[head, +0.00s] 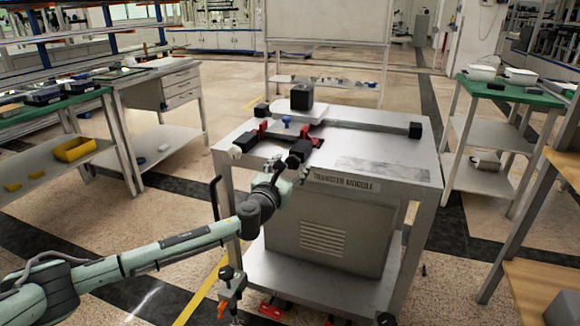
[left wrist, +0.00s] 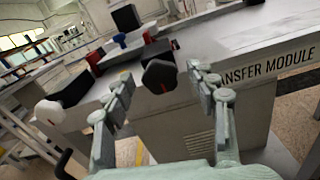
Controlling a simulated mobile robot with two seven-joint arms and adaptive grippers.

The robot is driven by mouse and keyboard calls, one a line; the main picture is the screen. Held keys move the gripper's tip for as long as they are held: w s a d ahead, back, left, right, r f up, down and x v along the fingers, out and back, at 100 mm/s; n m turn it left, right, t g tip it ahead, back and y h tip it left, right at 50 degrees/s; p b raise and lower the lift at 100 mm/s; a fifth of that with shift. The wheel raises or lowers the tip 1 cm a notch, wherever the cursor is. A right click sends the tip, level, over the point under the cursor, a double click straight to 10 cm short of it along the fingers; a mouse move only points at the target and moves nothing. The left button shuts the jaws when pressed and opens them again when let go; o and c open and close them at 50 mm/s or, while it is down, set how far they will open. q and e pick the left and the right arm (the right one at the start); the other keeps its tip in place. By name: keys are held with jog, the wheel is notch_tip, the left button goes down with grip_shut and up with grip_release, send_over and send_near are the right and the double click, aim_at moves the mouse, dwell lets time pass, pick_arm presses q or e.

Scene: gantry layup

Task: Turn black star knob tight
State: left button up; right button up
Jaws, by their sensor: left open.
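The black star knob (left wrist: 160,76) faces me on the front edge of the transfer module (left wrist: 255,70), with a small red mark low on its face. In the left wrist view it shows between the two fingers of my left gripper (left wrist: 161,82). The fingers are apart, one on each side; I cannot tell whether either touches it. In the head view my left gripper (head: 281,168) is at the module's front edge, partly over the knob. My right gripper is not in view.
Red-and-black clamp blocks (head: 245,142) and a black cube (head: 302,96) stand on the module top. A white round knob (head: 235,152) sticks out at its left edge. A green-topped bench (head: 510,92) stands to the right. The module top's right front is clear.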

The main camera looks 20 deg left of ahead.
pick_arm(q)
jog(key=s, duration=1.2)
jog(key=shift+a, duration=0.2)
jog(key=s+a+f+n+g+y, duration=0.1)
jog(key=s+a+f+n+g, duration=0.15)
jog(key=f+n, duration=0.5)
jog(key=s+a+f+n+g+y, duration=0.1)
jog(key=s+f+n+g, duration=0.3)
jog(key=f, duration=0.7)
jog(key=s+a+f+n+g+y, duration=0.1)
jog(key=s+a+f+n, duration=0.1)
jog(key=f+n, duration=0.6)
jog(key=s+f+n+g, duration=0.4)
jog(key=s+f+n, duration=0.4)
jog(key=s+f, duration=0.4)
jog(key=s+f+n+g+h, duration=0.1)
jog(key=s+f+n+g, duration=0.3)
jog(key=s+f+n, duration=0.4)
jog(key=s+f, duration=0.4)
jog(key=s, duration=0.5)
jog(key=shift+d, duration=0.4)
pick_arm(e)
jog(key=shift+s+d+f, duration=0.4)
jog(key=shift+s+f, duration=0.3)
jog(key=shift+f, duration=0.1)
pick_arm(q)
jog(key=shift+s, duration=0.1)
